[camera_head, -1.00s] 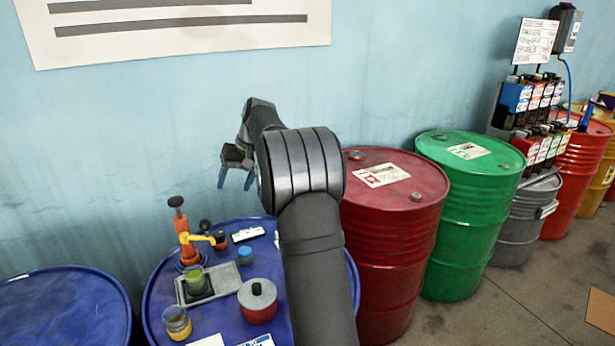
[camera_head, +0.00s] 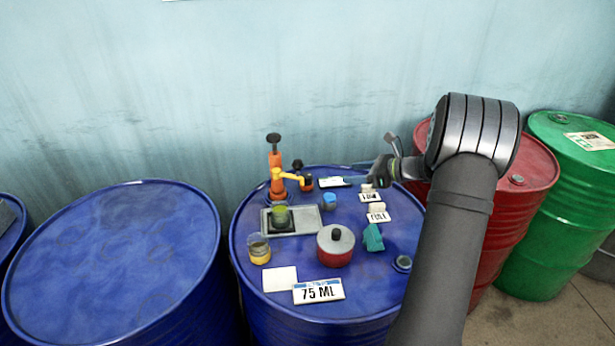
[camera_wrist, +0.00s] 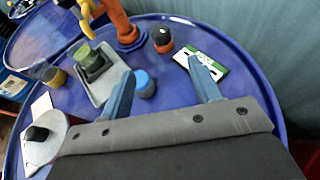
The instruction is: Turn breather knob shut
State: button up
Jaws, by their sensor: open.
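A small knob (camera_head: 307,183), black on top and orange-red below, stands on the blue drum lid beside the orange hand pump (camera_head: 276,172); I take it for the breather knob. In the wrist view the knob (camera_wrist: 162,38) is upright, beyond my fingertips and apart from them. My gripper (camera_wrist: 163,82) is open, its two blue fingers spread with nothing between them. In the head view my gripper (camera_head: 383,168) is over the right back part of the lid, to the right of the knob. I cannot tell which way the knob is turned.
A grey tray (camera_head: 305,225) holds a green-filled cup (camera_head: 280,216). Around it are a blue cap (camera_head: 329,201), a red pot (camera_head: 335,247), an amber jar (camera_head: 259,250), a teal block (camera_head: 373,237) and a "75 ML" card (camera_head: 319,291). A wall stands behind.

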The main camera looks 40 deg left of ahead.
aim_at(309, 176)
jog(key=x, duration=1.7)
jog(key=shift+a, duration=0.15)
jog(key=c, duration=1)
